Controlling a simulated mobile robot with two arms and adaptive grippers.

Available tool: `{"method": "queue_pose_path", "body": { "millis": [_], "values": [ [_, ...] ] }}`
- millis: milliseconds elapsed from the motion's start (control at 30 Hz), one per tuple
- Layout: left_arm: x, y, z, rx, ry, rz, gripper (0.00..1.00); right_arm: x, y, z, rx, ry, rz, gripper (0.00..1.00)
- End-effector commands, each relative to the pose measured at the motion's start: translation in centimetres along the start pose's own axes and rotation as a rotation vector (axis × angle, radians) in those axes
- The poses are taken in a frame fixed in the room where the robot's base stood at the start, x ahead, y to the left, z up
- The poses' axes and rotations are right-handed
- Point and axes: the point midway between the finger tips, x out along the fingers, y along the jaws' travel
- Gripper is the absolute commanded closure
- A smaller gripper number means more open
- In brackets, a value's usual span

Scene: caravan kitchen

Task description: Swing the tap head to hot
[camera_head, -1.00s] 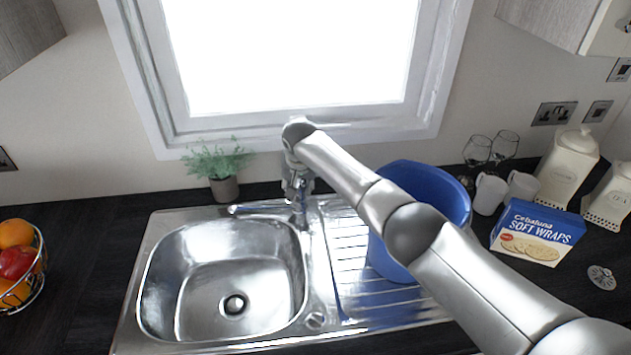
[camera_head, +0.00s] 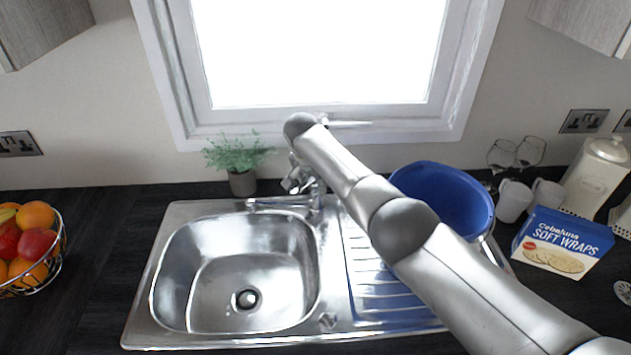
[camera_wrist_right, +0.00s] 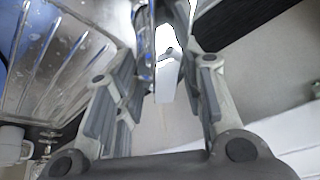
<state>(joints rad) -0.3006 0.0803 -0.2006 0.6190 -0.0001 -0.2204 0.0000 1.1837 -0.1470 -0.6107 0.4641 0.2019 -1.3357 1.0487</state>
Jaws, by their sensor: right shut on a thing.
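The chrome tap stands at the back edge of the sink, and its spout (camera_head: 278,203) points left over the basin. My right gripper (camera_head: 298,182) comes down on the tap from above, and my wrist partly hides it in the head view. In the right wrist view, my right gripper (camera_wrist_right: 165,55) is closed around part of the tap, with a finger on each side. Exactly which part it grips is hard to tell. The tap head's hot marking is not readable. My left gripper is not in view.
The steel basin (camera_head: 178,265) is empty. A blue tub (camera_head: 445,190) stands on the drainer, close to my right arm. A potted plant (camera_head: 241,165) stands left of the tap. Mugs (camera_head: 513,200), a Soft Wraps box (camera_head: 563,245) and a fruit basket (camera_head: 58,262) are farther off.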

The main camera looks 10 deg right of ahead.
Motion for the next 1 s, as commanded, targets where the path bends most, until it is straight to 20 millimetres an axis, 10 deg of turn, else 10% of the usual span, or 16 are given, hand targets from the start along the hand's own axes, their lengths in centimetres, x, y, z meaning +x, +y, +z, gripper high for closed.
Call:
{"method": "queue_pose_path", "body": {
  "millis": [200, 233, 400, 1000],
  "values": [
    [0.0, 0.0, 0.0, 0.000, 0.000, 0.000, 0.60, -0.1, -0.1, -0.2, 0.000, 0.004, -0.003, 1.00],
    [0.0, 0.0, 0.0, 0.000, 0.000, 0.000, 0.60, -0.1, -0.1, -0.2, 0.000, 0.004, -0.003, 0.62],
    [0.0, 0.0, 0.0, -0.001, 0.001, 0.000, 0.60, -0.1, -0.1, -0.1, -0.001, 0.003, -0.002, 0.41],
    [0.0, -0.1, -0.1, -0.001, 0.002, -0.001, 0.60, -2.0, -0.1, -0.1, -0.002, 0.002, -0.003, 0.41]
  ]
}}
